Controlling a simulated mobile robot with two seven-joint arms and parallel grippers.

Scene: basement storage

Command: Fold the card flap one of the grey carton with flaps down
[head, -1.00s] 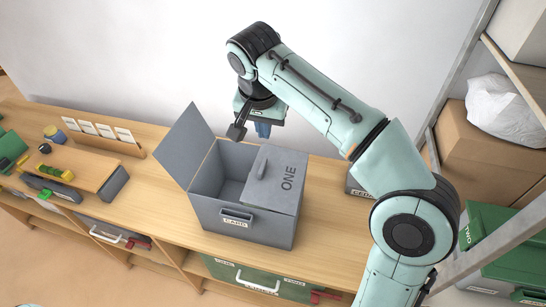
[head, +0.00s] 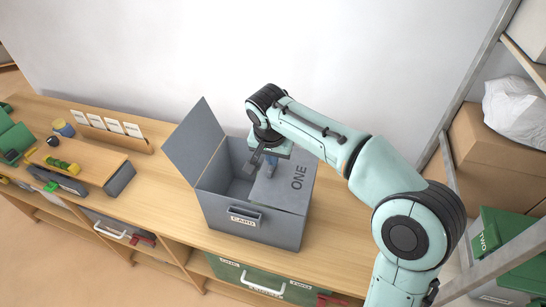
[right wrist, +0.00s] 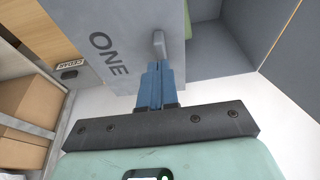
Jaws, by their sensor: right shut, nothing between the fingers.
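The other flap (head: 194,140) stands up at the left. My right gripper (head: 270,166) is shut and empty over flap ONE. Its blue fingers (right wrist: 161,70) are close to the tab; contact is unclear. My left gripper is not in view.
A wooden rack of white cards (head: 105,128) and a low wooden stand (head: 85,165) are on the bench at left. A metal shelf with brown boxes (head: 490,150) and a green box (head: 505,238) is at right.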

